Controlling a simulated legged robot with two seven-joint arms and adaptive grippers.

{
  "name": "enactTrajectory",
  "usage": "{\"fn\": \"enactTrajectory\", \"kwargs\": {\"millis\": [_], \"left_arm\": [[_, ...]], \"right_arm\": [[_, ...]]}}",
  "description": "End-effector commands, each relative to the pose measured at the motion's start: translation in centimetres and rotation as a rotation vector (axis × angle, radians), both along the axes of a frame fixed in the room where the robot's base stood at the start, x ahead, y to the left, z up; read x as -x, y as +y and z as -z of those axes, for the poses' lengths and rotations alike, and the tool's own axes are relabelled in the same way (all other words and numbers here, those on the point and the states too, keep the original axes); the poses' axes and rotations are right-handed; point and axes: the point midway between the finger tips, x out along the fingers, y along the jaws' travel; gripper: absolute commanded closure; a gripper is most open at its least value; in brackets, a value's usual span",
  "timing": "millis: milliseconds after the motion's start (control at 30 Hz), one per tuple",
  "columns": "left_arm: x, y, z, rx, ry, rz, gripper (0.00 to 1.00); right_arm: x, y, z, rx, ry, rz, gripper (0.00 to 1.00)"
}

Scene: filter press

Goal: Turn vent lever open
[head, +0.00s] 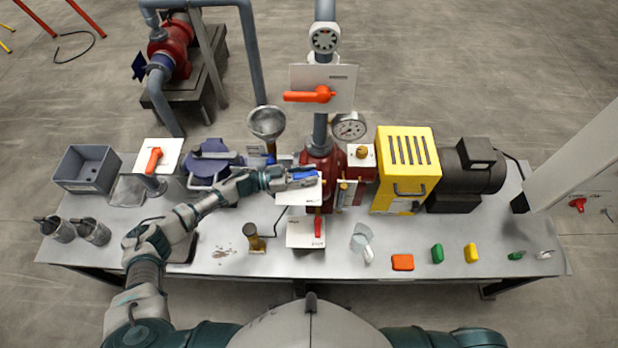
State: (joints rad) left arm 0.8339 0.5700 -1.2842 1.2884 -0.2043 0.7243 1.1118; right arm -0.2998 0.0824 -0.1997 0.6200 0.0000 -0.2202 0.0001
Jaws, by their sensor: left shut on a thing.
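My left gripper (306,178) reaches in from the left to the middle of the bench. It is shut on a blue lever (304,175) in front of a white label plate (298,197), close to the red pump body (321,165). The gripper hides part of the lever. A red lever (318,226) stands upright on a lower white plate (299,234). Orange levers sit on the upper pipe plate (312,95) and on the left plate (153,160). The labels are too small to read, so I cannot tell which lever is marked vent. My right gripper is out of view.
A yellow guard box (407,165) and dark motor (468,175) stand on the right. Several small coloured parts, including an orange block (402,262), lie along the front right edge.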

Motion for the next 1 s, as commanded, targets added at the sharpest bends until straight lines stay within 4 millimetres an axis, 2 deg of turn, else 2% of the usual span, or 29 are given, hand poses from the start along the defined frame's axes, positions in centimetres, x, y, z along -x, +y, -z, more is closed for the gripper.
{"fn": "enactTrajectory", "kwargs": {"millis": [33,300,933,967,1000], "left_arm": [[-0.4,0.1,0.2,0.0,-0.007,0.025,1.0],[-0.6,0.1,0.1,0.001,-0.003,0.15,1.0],[-0.6,0.1,-0.2,0.001,-0.003,0.197,1.0],[-0.6,0.1,-0.2,0.001,-0.003,0.197,0.68],[-0.6,0.1,-0.2,0.001,-0.003,0.197,0.58]], "right_arm": [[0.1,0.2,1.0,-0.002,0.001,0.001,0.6],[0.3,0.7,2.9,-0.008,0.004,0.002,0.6],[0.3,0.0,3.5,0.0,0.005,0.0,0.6],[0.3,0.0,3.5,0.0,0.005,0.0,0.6],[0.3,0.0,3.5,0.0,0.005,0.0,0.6]]}}
